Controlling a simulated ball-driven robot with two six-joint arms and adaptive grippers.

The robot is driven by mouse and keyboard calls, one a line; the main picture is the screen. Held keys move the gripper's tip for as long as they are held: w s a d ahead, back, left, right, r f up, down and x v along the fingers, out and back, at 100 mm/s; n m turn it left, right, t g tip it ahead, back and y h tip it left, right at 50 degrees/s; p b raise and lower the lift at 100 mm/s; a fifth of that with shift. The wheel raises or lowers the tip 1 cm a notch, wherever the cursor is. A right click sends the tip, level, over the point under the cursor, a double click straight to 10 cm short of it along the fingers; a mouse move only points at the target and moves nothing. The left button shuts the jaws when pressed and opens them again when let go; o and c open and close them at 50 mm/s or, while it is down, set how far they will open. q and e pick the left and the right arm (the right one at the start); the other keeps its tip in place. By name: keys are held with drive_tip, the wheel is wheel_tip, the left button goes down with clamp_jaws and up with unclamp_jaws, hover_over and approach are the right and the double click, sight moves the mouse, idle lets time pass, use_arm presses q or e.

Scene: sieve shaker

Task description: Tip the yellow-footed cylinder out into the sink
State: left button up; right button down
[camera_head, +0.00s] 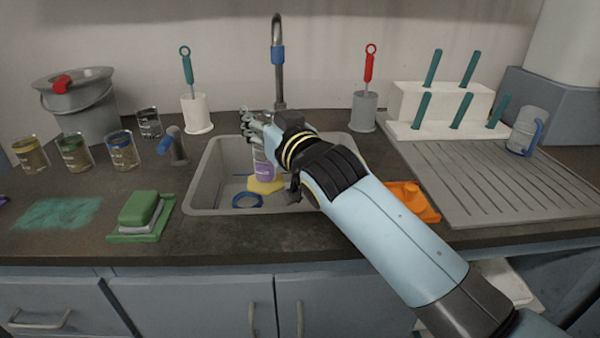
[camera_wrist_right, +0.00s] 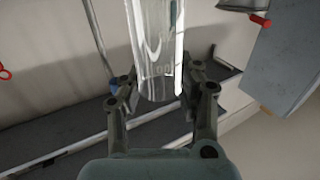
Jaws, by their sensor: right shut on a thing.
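The yellow-footed cylinder (camera_head: 264,170) is clear, with purple contents low in it. It stands roughly upright over the sink (camera_head: 205,178), its yellow foot (camera_head: 265,185) at the bottom. I cannot tell whether the foot touches the sink floor. My right gripper (camera_head: 258,130) is shut on the upper part of the cylinder and hides some of it. In the right wrist view the clear glass (camera_wrist_right: 158,50) sits between the fingers of my right gripper (camera_wrist_right: 155,95). My left gripper is not in view.
A blue ring (camera_head: 247,200) lies in the sink, left of the foot. The tap (camera_head: 278,60) rises behind. An orange object (camera_head: 410,200) lies right of the sink, beside the ribbed drainboard (camera_head: 500,180). A green sponge (camera_head: 140,208) and several jars (camera_head: 75,152) stand left.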

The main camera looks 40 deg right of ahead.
drive_tip(key=f, duration=0.1)
drive_tip(key=w+a+f+b, duration=0.1)
drive_tip(key=w+f, duration=0.1)
drive_tip(key=shift+a+m+h, duration=0.25)
drive_tip(key=shift+m+h, duration=0.05)
drive_tip(key=shift+a+f+b, duration=0.1)
drive_tip(key=shift+a+b, duration=0.05)
drive_tip(key=shift+b, duration=0.15)
